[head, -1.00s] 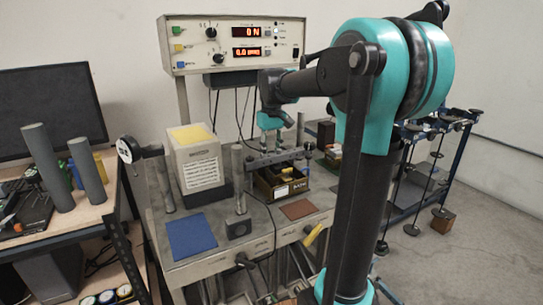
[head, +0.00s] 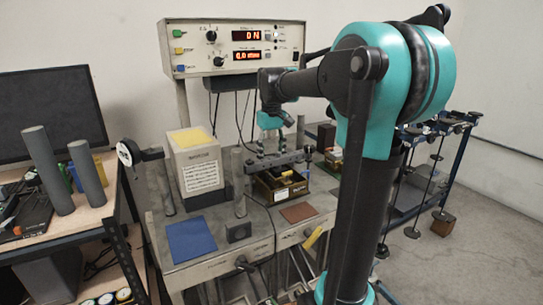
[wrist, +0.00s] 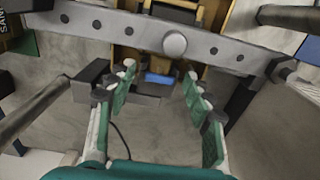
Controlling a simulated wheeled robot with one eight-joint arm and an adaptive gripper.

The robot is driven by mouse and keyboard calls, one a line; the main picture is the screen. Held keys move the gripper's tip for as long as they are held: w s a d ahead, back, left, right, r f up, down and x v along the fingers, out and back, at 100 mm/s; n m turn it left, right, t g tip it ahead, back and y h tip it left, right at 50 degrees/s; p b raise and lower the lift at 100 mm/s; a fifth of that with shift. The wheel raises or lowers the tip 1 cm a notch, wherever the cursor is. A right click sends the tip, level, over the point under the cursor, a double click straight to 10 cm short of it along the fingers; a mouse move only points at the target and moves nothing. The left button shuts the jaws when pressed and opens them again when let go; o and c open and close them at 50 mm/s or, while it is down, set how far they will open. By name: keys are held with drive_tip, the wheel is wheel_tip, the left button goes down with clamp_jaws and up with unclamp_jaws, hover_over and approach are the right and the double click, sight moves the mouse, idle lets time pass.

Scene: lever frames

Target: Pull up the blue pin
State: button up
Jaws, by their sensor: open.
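A small blue piece (wrist: 158,78), seemingly the blue pin, shows in the wrist view below the metal bar with holes (wrist: 110,28). It lies between the tips of my gripper (wrist: 158,76). The teal fingers are spread apart on either side of it, with nothing visibly held. In the head view my gripper (head: 271,140) is over the dark metal bar (head: 278,159) on the bench, and the blue piece cannot be made out there.
A brown box with yellow parts (head: 280,187) sits under the bar. Upright grey posts (head: 239,180) and a white box (head: 197,165) stand to the left. A blue mat (head: 190,238) and a brown mat (head: 298,212) lie at the bench front. A control panel (head: 234,47) is behind.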

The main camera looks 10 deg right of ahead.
drive_tip(key=shift+r, duration=0.1)
wheel_tip(320, 180, up, 12)
idle(0.5)
idle(0.5)
